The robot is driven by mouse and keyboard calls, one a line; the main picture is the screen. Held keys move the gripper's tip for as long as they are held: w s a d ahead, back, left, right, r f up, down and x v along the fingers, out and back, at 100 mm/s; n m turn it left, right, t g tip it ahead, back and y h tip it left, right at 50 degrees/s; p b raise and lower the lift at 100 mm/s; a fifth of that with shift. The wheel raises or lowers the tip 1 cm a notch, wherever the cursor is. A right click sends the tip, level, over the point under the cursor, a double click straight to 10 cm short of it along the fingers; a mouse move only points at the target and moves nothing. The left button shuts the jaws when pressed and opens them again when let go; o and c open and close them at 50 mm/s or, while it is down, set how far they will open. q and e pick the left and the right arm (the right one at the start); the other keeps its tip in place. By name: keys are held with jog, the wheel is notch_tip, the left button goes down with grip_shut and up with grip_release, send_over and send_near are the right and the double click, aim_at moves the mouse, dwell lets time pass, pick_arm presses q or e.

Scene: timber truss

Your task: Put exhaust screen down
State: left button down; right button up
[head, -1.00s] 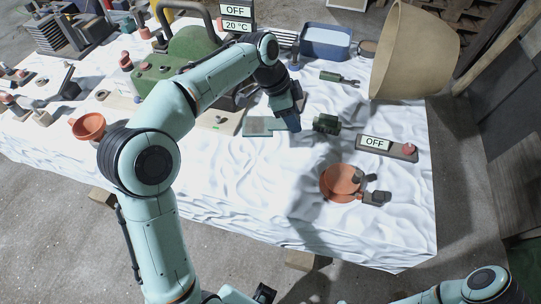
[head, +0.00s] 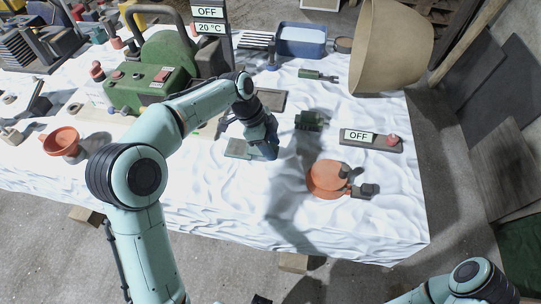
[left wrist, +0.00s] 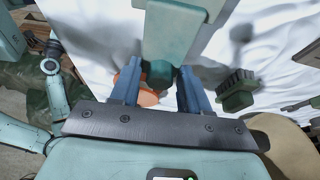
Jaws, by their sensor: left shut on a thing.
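The exhaust screen, a flat grey-green panel (head: 237,149), is at my left gripper (head: 268,151) over the middle of the white-covered table. In the left wrist view the panel (left wrist: 178,38) spans the top centre, and a dark green knob (left wrist: 158,73) sits between the two blue fingers of my left gripper (left wrist: 157,92). The fingers are shut on it. The panel looks roughly level and low over the cloth; I cannot tell whether it touches. My right gripper is out of view; only part of that arm shows at the lower right.
The white-covered table (head: 390,225) holds a green machine (head: 150,82), a dark frame (head: 271,99), a small green part (head: 308,120), an orange dish (head: 327,178), a switch box reading OFF (head: 371,140) and an orange bowl (head: 61,141). Bare cloth lies in front of the panel.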

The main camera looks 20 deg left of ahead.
pick_arm(q)
jog(key=shift+f, duration=2.2)
jog(key=shift+f+b, duration=0.2)
jog(key=shift+b, duration=0.1)
jog(key=c, duration=0.5)
grip_release()
jog(key=shift+r, duration=0.1)
